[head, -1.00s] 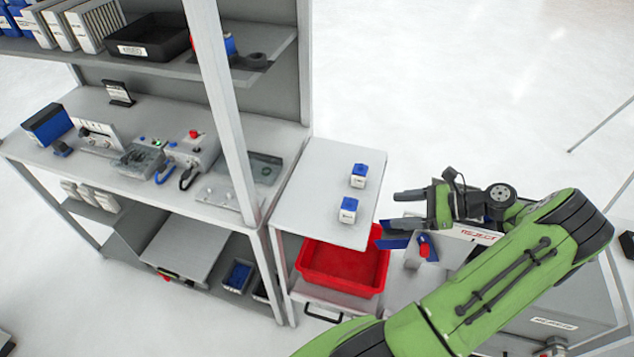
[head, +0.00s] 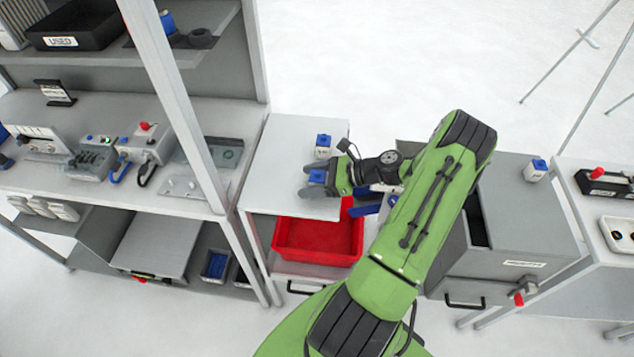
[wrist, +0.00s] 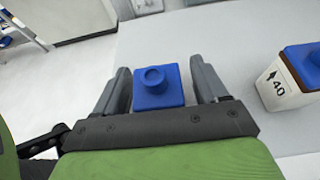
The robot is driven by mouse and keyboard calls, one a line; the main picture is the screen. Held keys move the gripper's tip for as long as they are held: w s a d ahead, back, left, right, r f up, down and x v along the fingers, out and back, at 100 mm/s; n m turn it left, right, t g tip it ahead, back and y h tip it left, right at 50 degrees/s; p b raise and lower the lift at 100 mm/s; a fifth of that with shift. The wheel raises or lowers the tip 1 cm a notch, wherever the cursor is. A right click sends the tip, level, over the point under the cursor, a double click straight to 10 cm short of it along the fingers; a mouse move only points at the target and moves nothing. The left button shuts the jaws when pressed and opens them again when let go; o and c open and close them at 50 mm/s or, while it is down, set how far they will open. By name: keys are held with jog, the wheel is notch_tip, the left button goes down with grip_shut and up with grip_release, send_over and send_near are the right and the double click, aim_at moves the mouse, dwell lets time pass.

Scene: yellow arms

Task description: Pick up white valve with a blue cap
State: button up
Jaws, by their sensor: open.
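A white valve with a blue cap (head: 318,177) stands near the front edge of the grey side table (head: 290,140). My gripper (head: 311,181) is open, with its fingers on either side of this valve. In the wrist view the blue cap (wrist: 158,86) sits between the two dark fingers, with a gap visible on each side; its white body is hidden beneath. A second white valve with a blue cap (head: 323,146) stands just behind it. In the wrist view this second valve (wrist: 288,78) is at the right, apart from the fingers. A third similar valve (head: 536,170) stands on the grey cabinet at the right.
A red bin (head: 318,240) is below the side table. A shelf unit with devices (head: 145,145) stands at the left. The grey cabinet (head: 515,220) is right of my arm. The table's left part is bare.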

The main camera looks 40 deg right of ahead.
aim_at(312, 174)
jog(key=shift+w+a+f, duration=0.1)
jog(key=shift+w, duration=0.1)
jog(key=shift+s, duration=0.15)
jog(key=shift+c, duration=0.3)
jog(key=c, duration=1)
jog(key=shift+c, duration=0.2)
notch_tip(312, 174, up, 10)
jog(key=shift+r+p, duration=0.15)
jog(key=shift+p, duration=0.7)
